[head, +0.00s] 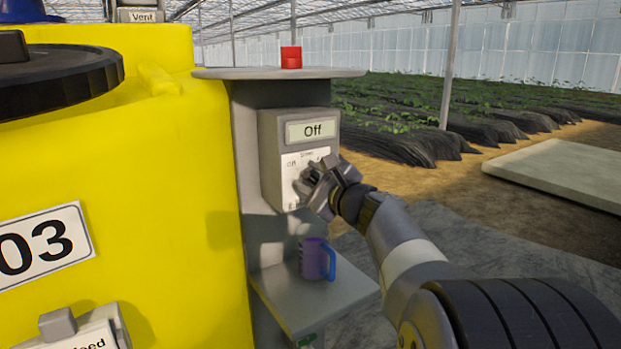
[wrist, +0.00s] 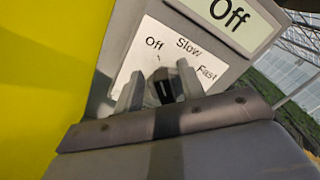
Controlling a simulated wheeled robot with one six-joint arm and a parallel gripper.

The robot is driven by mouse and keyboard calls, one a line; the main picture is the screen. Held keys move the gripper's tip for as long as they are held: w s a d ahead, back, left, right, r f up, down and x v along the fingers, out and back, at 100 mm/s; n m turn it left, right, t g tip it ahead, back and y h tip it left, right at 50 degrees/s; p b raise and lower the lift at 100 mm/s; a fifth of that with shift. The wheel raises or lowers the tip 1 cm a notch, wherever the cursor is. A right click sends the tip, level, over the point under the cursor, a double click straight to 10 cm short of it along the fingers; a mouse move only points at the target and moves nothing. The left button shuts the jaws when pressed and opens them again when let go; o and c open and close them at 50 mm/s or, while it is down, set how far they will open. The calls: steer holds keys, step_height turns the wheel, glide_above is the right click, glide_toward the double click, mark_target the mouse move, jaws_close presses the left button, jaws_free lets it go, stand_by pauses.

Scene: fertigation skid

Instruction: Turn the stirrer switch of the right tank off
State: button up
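The stirrer switch box (head: 270,160) is a grey box on the panel right of the yellow tank. Its display (head: 312,130) reads "Off", also in the wrist view (wrist: 230,18). The white label (wrist: 150,52) below reads Off, Slow and Fast. The dark knob (wrist: 165,87) sits between my fingers in the wrist view; its exact pointing is hard to tell. My gripper (head: 312,183) is at the label in the head view, hiding the knob there. In the wrist view my gripper (wrist: 162,90) straddles the knob, with a gap at the left finger.
The yellow tank (head: 130,190), marked 03 (head: 40,245), fills the left. A purple-blue mug (head: 314,260) stands on a small shelf (head: 335,298) below the box. A red button (head: 291,57) tops the panel's cover plate (head: 230,73).

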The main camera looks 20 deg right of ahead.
steer(key=shift+s, duration=0.1)
steer(key=s+d, duration=0.2)
steer(key=s, duration=0.8)
steer(key=shift+s+p, duration=0.25)
steer(key=shift+p, duration=0.2)
steer(key=shift+w, duration=0.1)
steer(key=w, duration=0.3)
steer(key=w+a, duration=0.1)
steer(key=w, duration=0.2)
steer(key=w+b, duration=0.1)
steer(key=w, duration=0.2)
steer(key=shift+w+a, duration=0.3)
steer(key=shift+a, duration=0.1)
steer(key=shift+w, duration=0.45)
